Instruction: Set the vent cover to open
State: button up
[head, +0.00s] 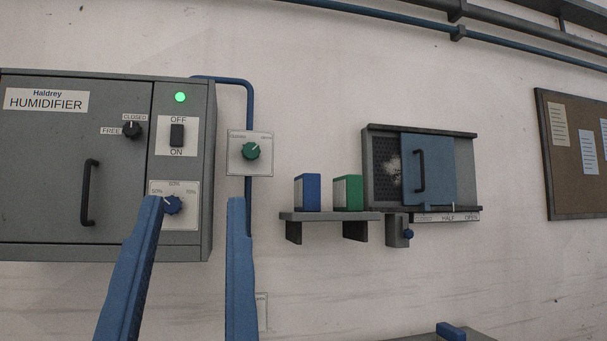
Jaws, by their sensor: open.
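The vent cover (438,175) is a blue sliding panel with a dark upright handle (420,171), in a grey frame (368,180) on the wall, right of centre in the head view. Dark mesh (386,165) shows to its left. The scale (446,217) below reads HALF and OPEN; its left label is too faint to read surely. A pale mark on the cover's lower edge stands near HALF. My gripper (195,200) has two blue fingers spread apart, empty, at the lower left, well left of the vent cover and apart from it.
A grey humidifier cabinet (60,180) with knobs and a switch fills the left. A green-knobbed dial (250,152) is beside it. A shelf (330,216) with blue and green boxes stands left of the vent. A small bracket with a blue knob (408,234) sits below the frame.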

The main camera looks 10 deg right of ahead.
aim_at(427, 163)
jog(key=i+l+z, duration=0.5)
jog(key=i+z, duration=0.25)
jog(key=i+l+z, duration=0.1)
jog(key=i+z, duration=0.25)
jog(key=k, duration=0.1)
